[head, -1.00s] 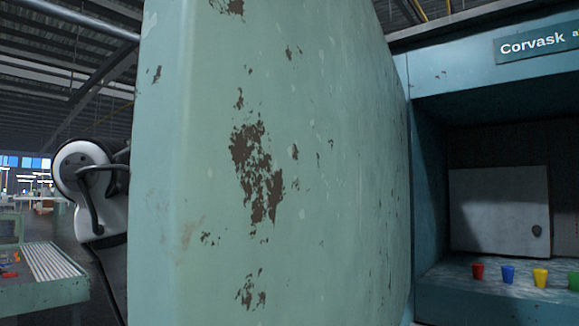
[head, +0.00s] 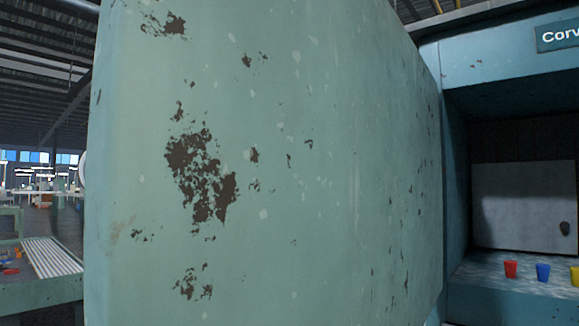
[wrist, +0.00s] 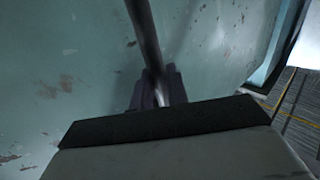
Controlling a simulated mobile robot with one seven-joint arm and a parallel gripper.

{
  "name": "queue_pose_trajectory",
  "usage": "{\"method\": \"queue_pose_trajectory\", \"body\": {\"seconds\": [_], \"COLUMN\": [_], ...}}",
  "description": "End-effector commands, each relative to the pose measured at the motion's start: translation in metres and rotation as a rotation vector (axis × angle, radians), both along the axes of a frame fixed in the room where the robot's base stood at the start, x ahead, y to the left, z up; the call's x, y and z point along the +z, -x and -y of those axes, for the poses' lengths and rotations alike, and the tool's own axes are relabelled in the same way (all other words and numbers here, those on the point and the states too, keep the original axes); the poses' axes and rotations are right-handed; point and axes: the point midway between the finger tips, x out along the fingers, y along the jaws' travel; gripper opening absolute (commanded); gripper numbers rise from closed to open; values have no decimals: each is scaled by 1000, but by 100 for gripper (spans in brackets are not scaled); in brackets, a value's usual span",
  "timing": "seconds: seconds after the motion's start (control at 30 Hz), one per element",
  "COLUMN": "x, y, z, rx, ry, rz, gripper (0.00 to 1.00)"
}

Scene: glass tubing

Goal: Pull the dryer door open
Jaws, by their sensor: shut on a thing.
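The dryer door (head: 330,170) is a large pale green panel with worn brown patches. It stands swung open and fills most of the head view, hinged on the right at the dryer frame (head: 500,65). In the wrist view, the door's face (wrist: 70,60) lies behind a dark bar handle (wrist: 142,35). My gripper (wrist: 155,88) is shut on the handle, with its fingers on either side of the bar. In the head view, the door hides the handle and my gripper.
Inside the dryer is a lit shelf with a red cup (head: 510,269), a blue cup (head: 543,272) and a yellow cup (head: 575,276). A grey panel with a knob (head: 525,205) stands behind them. A bench with a ribbed top (head: 50,258) is at far left.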

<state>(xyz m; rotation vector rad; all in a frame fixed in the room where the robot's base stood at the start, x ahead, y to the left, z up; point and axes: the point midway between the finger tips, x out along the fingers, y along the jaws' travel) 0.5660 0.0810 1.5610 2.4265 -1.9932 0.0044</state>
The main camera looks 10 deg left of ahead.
Motion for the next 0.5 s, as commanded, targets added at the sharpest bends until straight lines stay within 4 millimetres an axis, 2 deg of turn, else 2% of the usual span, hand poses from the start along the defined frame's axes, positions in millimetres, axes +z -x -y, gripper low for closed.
{"method": "queue_pose_trajectory", "body": {"seconds": [0.37,0.4,0.5], "x": [0,0,0], "y": [-2,-2,-1], "z": [1,1,1], "rx": [0,0,-1], "ry": [0,0,-1], "rz": [-3,-3,-2], "gripper": [0,20,33]}}
